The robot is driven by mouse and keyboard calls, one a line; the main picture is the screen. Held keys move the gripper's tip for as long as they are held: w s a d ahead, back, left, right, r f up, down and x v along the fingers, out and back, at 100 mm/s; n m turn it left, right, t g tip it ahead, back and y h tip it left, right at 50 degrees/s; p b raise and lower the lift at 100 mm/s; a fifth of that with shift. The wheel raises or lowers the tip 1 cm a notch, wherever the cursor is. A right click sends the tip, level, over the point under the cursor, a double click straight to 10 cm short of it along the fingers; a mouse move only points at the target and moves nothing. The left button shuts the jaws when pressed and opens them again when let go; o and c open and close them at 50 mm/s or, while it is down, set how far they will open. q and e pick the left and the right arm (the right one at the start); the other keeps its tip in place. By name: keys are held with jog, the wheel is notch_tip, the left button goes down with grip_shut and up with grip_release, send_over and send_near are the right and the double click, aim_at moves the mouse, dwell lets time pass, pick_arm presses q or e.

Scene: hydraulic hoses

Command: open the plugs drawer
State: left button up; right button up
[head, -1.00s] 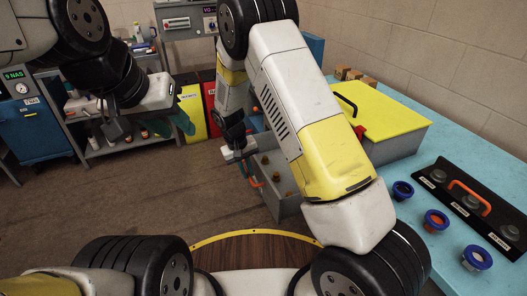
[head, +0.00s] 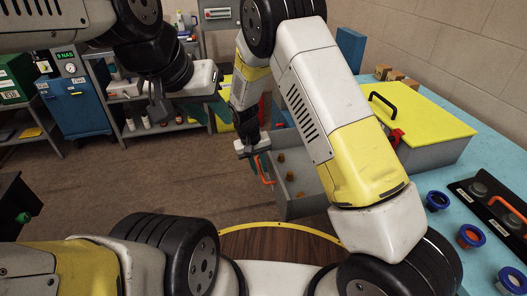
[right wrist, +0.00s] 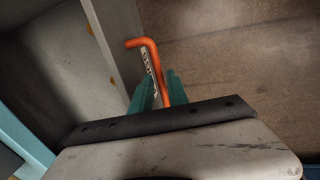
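The plugs drawer (head: 299,205) is a grey open-topped box pulled out from under the blue bench, with several brass-coloured plugs (head: 281,157) inside. Its orange handle (head: 264,172) is on the front and also shows in the right wrist view (right wrist: 134,43), beside a partly hidden label. My right gripper (head: 256,153) is at the drawer front; in the right wrist view its teal fingers (right wrist: 158,95) are closed around the handle bar. My left gripper (head: 185,110) hangs in the air at upper left, away from the drawer; its finger opening is not clear.
A yellow-lidded box (head: 425,112) stands on the blue bench (head: 505,160), near blue-rimmed rings (head: 470,236) and a black panel (head: 492,205). Shelves (head: 150,120) and a blue cabinet (head: 82,108) stand behind. The brown floor left of the drawer is clear.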

notch_tip(320, 180, up, 8)
jog(key=a, duration=0.1)
jog(key=shift+s+a+f, duration=0.2)
jog(key=shift+s, duration=0.05)
dwell(0.4)
